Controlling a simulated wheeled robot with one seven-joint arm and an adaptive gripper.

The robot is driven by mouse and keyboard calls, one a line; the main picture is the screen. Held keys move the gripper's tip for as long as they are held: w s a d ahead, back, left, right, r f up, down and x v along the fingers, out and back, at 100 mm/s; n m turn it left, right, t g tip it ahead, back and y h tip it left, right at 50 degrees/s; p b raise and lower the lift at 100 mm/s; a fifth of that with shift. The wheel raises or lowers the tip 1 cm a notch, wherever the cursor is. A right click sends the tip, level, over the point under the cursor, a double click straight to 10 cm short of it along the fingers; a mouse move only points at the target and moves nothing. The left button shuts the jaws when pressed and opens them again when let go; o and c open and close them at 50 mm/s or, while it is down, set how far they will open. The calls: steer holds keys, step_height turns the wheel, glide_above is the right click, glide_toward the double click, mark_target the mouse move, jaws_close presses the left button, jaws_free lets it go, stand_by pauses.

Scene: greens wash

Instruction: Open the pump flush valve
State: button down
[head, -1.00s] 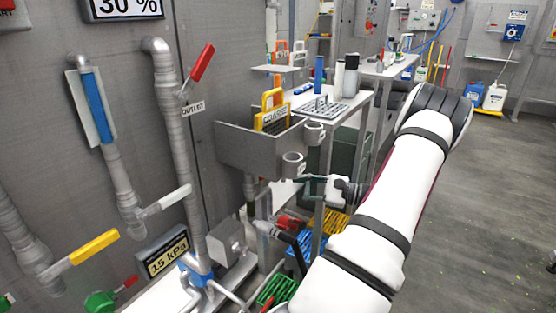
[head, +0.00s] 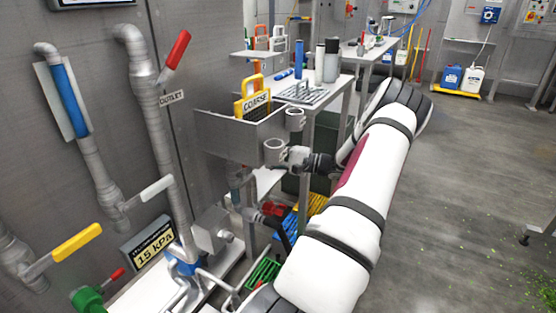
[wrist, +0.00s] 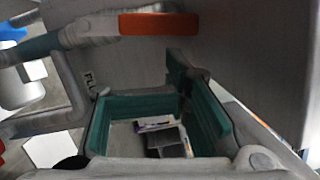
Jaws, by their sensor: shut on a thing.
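An orange-tipped lever (wrist: 158,24) crosses the top of the wrist view, joined at its left end to a pale fitting on a teal pipe (wrist: 40,45). A small label beside it, partly cut off, starts with "FL" (wrist: 90,80). My gripper (wrist: 165,120) shows as two teal-padded fingers just below the lever. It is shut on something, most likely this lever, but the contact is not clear. In the head view my gripper (head: 284,160) is at the front of the grey sink, just below a grey cup-shaped holder (head: 275,150). The lever cannot be made out there.
The grey sink (head: 232,143) holds a yellow-handled "COARSE" screen (head: 255,98). A table (head: 345,80) stands behind it. Left are a red outlet lever (head: 177,50), a yellow lever (head: 75,242) and a 15 kPa display (head: 150,255). Floor on the right is open.

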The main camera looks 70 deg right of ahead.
steer(key=shift+w+a, duration=0.1)
steer(key=shift+w, duration=0.85)
steer(key=shift+a+r+p, duration=0.3)
steer(key=shift+a+r, duration=0.1)
steer(key=shift+a, duration=0.05)
